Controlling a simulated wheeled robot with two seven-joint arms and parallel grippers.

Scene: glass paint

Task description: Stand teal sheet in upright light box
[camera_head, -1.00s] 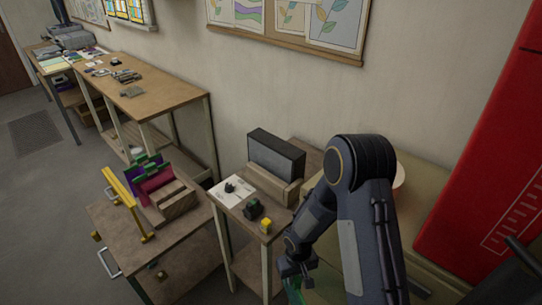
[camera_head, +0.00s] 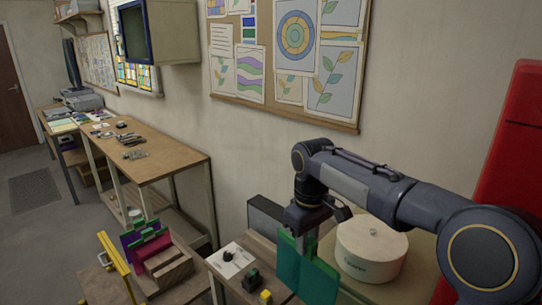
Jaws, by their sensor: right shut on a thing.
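The teal sheet (camera_head: 318,279) hangs upright below my right gripper (camera_head: 305,232), which is shut on its upper part. Brighter green shows along the sheet's left side. The upright light box (camera_head: 264,217) looks like a dark panel in a wooden base on the small table; the sheet and gripper stand in front of its right part and hide it. I cannot tell whether the sheet touches the box. My left gripper is out of view.
A round cream drum (camera_head: 372,252) stands just right of the sheet. A white paper with small dark items (camera_head: 231,259), a black item (camera_head: 252,281) and a yellow block (camera_head: 266,297) lie at the front. A rack with coloured sheets (camera_head: 146,238) stands left.

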